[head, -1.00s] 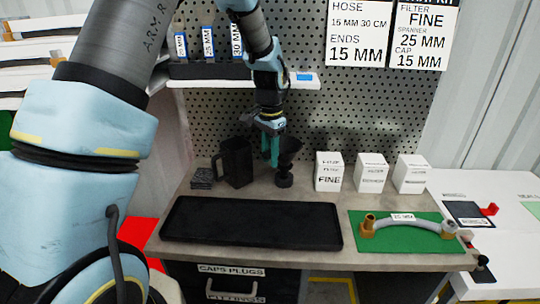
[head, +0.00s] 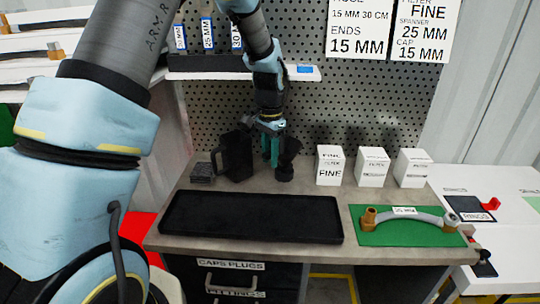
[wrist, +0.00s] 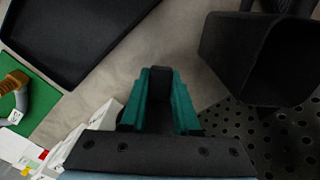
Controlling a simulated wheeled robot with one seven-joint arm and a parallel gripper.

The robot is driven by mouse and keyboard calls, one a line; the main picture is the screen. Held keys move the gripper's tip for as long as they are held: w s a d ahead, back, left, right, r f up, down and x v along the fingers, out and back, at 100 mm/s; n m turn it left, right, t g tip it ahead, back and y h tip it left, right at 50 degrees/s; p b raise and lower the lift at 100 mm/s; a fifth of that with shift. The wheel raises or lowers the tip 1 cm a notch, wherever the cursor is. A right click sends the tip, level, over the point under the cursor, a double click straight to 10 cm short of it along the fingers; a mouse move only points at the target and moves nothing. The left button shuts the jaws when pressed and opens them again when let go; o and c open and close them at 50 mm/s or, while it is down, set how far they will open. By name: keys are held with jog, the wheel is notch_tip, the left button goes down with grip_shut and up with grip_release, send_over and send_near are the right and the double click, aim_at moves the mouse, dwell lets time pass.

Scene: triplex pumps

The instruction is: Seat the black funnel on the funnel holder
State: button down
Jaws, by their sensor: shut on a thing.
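My gripper (head: 270,150), with teal fingers, points down over the back of the bench in the head view. It is shut on the black funnel (head: 291,148), at the right side of the fingers. The dark funnel holder (head: 285,173) stands on the bench directly below the funnel. They look touching or very close, and I cannot tell whether the funnel is seated. In the wrist view, a dark part of the held piece (wrist: 160,78) shows between the teal fingers (wrist: 162,100); the rest is hidden.
A black jug (head: 238,156) stands close to the left of the gripper; its open mouth shows in the wrist view (wrist: 262,62). Several white boxes (head: 330,166) stand to the right. A black tray (head: 250,218) and a green mat (head: 390,237) lie in front. A shelf (head: 215,76) is above.

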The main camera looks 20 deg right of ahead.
jog(key=shift+f+b, duration=0.3)
jog(key=shift+f, duration=0.35)
jog(key=c, duration=0.6)
grip_release()
jog(key=shift+r, duration=0.1)
notch_tip(320, 180, up, 11)
jog(key=b, duration=0.2)
jog(key=shift+b, duration=0.3)
